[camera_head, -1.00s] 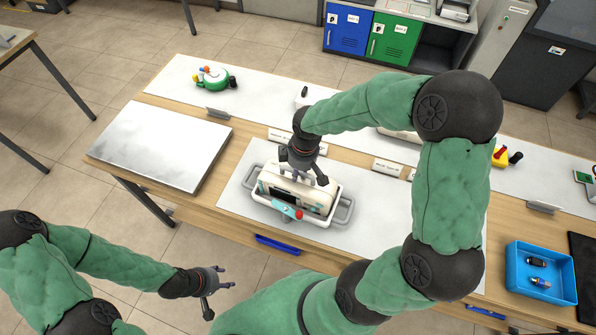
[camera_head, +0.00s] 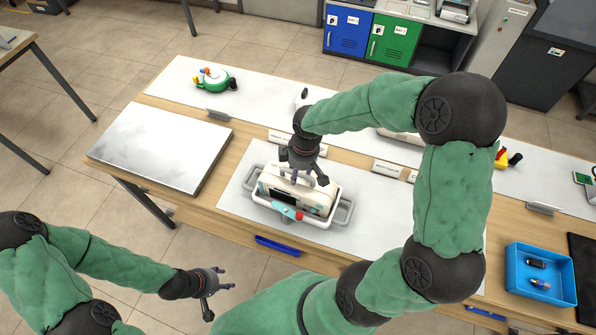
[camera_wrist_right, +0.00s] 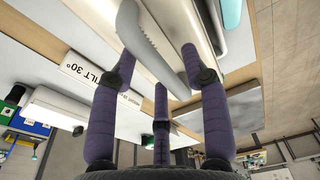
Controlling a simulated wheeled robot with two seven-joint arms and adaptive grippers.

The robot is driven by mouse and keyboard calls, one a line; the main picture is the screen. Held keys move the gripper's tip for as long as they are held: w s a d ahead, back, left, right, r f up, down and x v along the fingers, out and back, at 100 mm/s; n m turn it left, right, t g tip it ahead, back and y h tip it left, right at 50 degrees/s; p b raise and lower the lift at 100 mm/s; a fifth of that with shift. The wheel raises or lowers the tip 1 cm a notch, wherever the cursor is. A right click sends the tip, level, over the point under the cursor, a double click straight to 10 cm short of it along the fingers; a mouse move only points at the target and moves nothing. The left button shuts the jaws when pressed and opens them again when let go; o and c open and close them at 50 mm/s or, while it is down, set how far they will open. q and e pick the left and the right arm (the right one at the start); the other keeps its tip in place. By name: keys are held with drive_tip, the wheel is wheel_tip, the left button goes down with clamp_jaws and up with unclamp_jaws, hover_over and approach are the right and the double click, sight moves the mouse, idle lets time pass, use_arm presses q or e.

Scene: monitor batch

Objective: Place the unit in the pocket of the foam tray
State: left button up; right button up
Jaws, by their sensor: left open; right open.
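The unit (camera_head: 298,199) is a cream box with a dark panel and a curved grey handle; it sits in a white tray (camera_head: 322,224) with grey side handles, which I take for the foam tray. A pocket edge is not distinguishable. My right gripper (camera_head: 303,178) is above the unit, open. In the right wrist view, its fingers (camera_wrist_right: 160,68) stand spread around the unit's grey handle (camera_wrist_right: 145,42), and I cannot tell whether they touch it. A red-tipped teal part (camera_head: 288,211) shows at the tray's front. My left gripper (camera_head: 212,290) is open and empty, off the table's front.
A pale slab (camera_head: 160,146) lies left of the tray. Label cards (camera_head: 388,167) stand behind it; one reads "TILT 30°" (camera_wrist_right: 90,75) in the wrist view. A green round object (camera_head: 211,79) is at the back left. A blue bin (camera_head: 540,261) holds small parts at right.

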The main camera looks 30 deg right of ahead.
wheel_tip(320, 180, up, 11)
drive_tip(key=s+p, duration=0.1)
drive_tip(key=p, duration=0.1)
drive_tip(key=shift+d, duration=0.4)
